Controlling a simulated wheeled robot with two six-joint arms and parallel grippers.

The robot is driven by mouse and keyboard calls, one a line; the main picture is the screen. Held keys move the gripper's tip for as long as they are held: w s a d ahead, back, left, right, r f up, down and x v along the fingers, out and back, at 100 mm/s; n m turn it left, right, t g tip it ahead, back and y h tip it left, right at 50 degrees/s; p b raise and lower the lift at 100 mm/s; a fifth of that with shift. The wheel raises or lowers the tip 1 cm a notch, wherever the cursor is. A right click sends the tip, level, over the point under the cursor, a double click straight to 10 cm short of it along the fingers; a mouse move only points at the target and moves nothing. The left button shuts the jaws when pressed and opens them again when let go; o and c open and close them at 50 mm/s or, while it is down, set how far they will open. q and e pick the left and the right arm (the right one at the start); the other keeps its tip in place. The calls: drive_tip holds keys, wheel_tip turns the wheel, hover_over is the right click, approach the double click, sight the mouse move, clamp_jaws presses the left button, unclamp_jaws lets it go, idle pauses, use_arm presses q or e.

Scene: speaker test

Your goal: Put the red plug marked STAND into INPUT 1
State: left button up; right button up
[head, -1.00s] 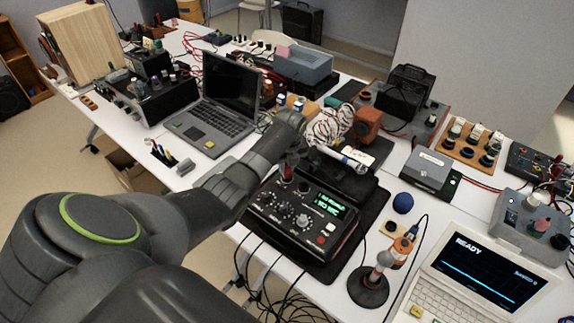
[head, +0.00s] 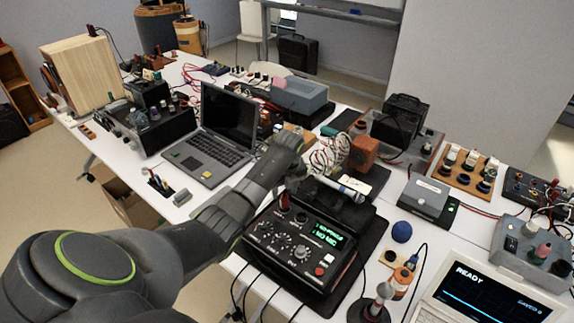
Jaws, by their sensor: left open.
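A black mixer-like box (head: 296,262) with knobs and a lit green display stands on a dark mat in the middle of the table. A small red plug-like piece (head: 284,201) stands upright at its back left edge. Its marking is too small to read. My left gripper (head: 294,183) is open, just above and behind this red piece. I cannot tell whether they touch. The INPUT 1 label cannot be made out, and the arm hides part of the box's left side. My right gripper is not in view.
A laptop (head: 205,158) stands behind my left arm. A blue ball (head: 402,232), a small stand holding an orange-and-white piece (head: 401,278) and a READY-screen device (head: 492,292) are to the right. Black cables hang off the front edge.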

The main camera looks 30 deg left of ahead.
use_arm(q)
wheel_tip(320, 180, up, 14)
drive_tip(key=s+d+p, duration=0.1)
drive_tip(key=p, duration=0.1)
drive_tip(key=shift+s+d, duration=0.15)
drive_tip(key=shift+d, duration=0.2)
drive_tip(key=shift+f, duration=0.2)
